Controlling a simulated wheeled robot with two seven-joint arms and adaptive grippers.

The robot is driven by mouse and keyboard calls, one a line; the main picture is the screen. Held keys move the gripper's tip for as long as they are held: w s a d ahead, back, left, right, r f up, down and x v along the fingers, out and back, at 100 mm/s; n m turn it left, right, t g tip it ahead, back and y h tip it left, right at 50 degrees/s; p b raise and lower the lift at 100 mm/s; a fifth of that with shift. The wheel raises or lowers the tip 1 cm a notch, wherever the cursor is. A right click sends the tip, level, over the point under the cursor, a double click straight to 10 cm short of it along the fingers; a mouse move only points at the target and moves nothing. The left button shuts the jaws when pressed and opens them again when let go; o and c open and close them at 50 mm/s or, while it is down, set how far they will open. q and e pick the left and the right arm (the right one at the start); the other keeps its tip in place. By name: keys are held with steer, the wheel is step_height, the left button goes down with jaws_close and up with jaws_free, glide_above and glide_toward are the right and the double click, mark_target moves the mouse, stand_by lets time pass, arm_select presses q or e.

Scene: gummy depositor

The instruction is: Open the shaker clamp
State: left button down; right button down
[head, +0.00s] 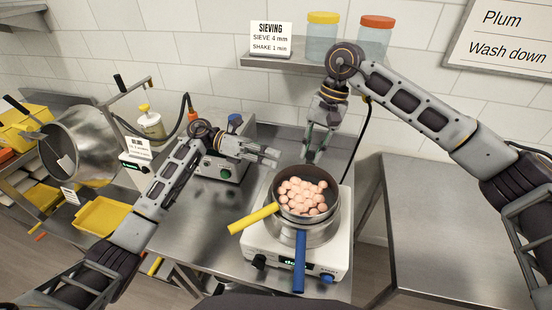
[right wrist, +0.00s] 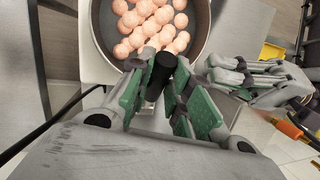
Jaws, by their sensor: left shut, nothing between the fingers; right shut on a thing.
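The shaker (head: 280,250) is a white box with a small display on its front, standing on the steel bench. A steel sieve pan (head: 276,190) full of round pink gummies sits on it, and the pan also shows in the right wrist view (right wrist: 97,30). My right gripper (head: 311,157) is behind the pan's rear rim, its green-padded fingers shut on a black clamp lever (right wrist: 163,68) beside the pan. The lever's lower part is hidden by the fingers. My left gripper (head: 272,158) is shut and empty, to the left of the right gripper and just behind the pan.
A yellow handle (head: 253,219) and a blue handle (head: 299,262) stick out towards the front. A grey control box (head: 222,165) stands behind left. A steel drum (head: 85,145) and yellow tray (head: 100,216) are at the left. The right-hand table (head: 440,215) is clear.

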mark_target(311, 154)
arm_select(q)
steer(key=shift+x, duration=4.45)
steer(key=shift+r, duration=0.1)
steer(key=shift+w+r+n, duration=0.3)
steer(key=shift+w+r, duration=0.1)
steer(key=shift+r, duration=0.25)
arm_select(e)
steer(key=shift+f, duration=0.1)
steer(key=shift+s, duration=0.1)
arm_select(q)
steer(key=shift+r, duration=0.1)
arm_select(e)
steer(key=c, duration=1.3)
jaws_free()
steer(key=shift+f, duration=0.1)
steer(key=shift+v, duration=0.9)
arm_select(q)
steer(key=shift+f, duration=0.3)
arm_select(e)
steer(key=v, duration=0.6)
